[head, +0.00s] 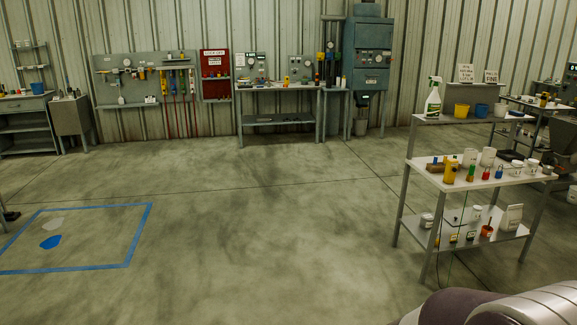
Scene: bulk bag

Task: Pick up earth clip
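I cannot pick out an earth clip for certain in the head view. A thin green line (449,270) hangs at the shelf unit on the right and runs down towards the floor; what is at its ends is too small to tell. Several small coloured items, among them a yellow one (450,173), stand on the unit's middle shelf (425,174). Neither of my grippers is in view. A rounded grey and purple part at the bottom right corner looks like my own arm.
The concrete floor (260,230) is clear in the middle. Blue tape (140,235) outlines an area at the left with a blue patch (50,242) inside. A workbench (280,88), a pegboard (145,80) and a blue-grey cabinet (370,82) line the back wall.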

